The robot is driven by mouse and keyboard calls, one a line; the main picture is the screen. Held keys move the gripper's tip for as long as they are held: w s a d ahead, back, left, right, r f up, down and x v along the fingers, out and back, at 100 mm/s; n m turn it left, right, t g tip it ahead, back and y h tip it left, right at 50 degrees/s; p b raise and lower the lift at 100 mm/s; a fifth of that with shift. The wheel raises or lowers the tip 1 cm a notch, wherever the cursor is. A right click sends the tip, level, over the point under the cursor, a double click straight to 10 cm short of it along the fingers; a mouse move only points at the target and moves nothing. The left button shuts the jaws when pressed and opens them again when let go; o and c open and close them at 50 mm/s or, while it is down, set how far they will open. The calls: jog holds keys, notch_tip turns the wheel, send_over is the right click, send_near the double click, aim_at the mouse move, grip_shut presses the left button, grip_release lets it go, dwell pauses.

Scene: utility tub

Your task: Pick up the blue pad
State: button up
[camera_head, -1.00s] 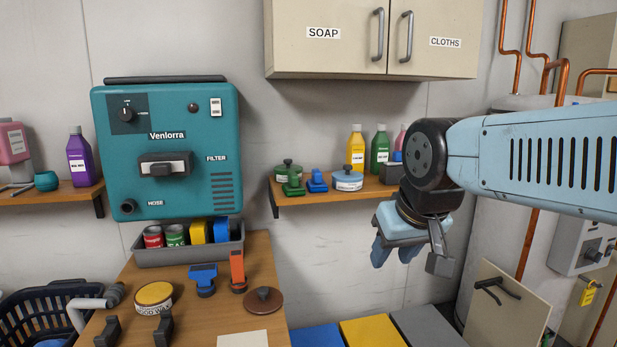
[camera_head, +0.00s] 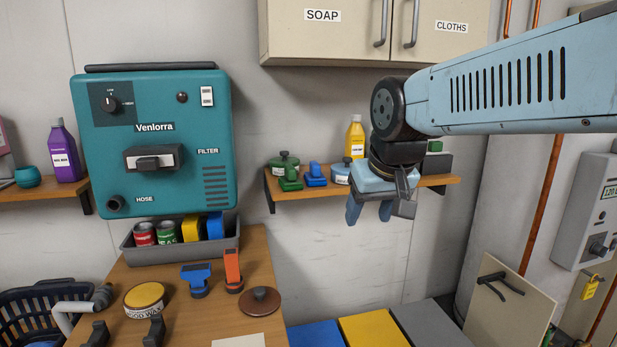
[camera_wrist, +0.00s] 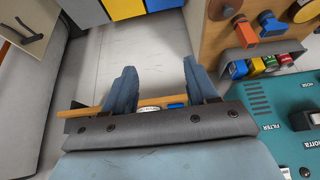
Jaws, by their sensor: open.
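The blue pad (camera_head: 215,226) stands beside a yellow pad (camera_head: 192,230) at the right end of a grey tray (camera_head: 180,253), below the teal machine. The blue pad also shows in the wrist view (camera_wrist: 238,69), in the tray at the right. My gripper (camera_head: 369,212) is open and empty, its two blue fingers pointing down in front of the wall shelf. It is well to the right of the pad and apart from it. In the wrist view my gripper (camera_wrist: 159,68) has only floor and wall between its fingers.
A red can (camera_head: 144,234) and a green can (camera_head: 167,234) share the tray. The teal machine (camera_head: 155,140) hangs just above it. A blue scraper (camera_head: 196,278), an orange tool (camera_head: 233,270) and a brown lid (camera_head: 260,301) lie on the wooden counter. The wall shelf (camera_head: 290,194) holds several items.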

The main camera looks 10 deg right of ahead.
jog(key=w+r, duration=0.3)
jog(key=w, duration=0.9)
send_near(315, 163)
jog(key=shift+m+g, duration=0.4)
jog(key=x, duration=0.5)
jog(key=shift+w, duration=0.55)
jog(key=x, duration=0.5)
jog(key=shift+s, duration=0.1)
grip_shut()
jog(key=shift+r, duration=0.15)
